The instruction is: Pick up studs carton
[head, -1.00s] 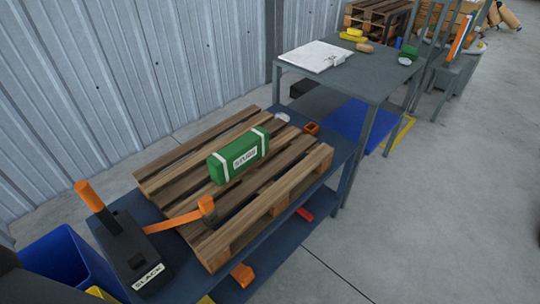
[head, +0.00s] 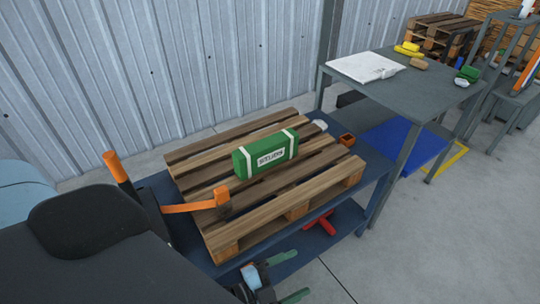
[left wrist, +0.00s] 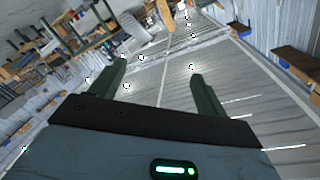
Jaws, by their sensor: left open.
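The green studs carton (head: 266,154), with white bands and a "STUDS" label, lies on a wooden pallet (head: 215,235) on the blue table. My left gripper (head: 302,273) is at the bottom of the head view, in front of the pallet's near edge and apart from the carton. Its two green fingers are spread with nothing between them. In the left wrist view the open fingers (left wrist: 158,72) face the floor and distant shelving; the carton does not show there. My right gripper is not in view.
An orange-handled tool (head: 116,167) stands left of the pallet. A red item (head: 319,223) is on the lower shelf. A grey table (head: 400,92) stands behind right.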

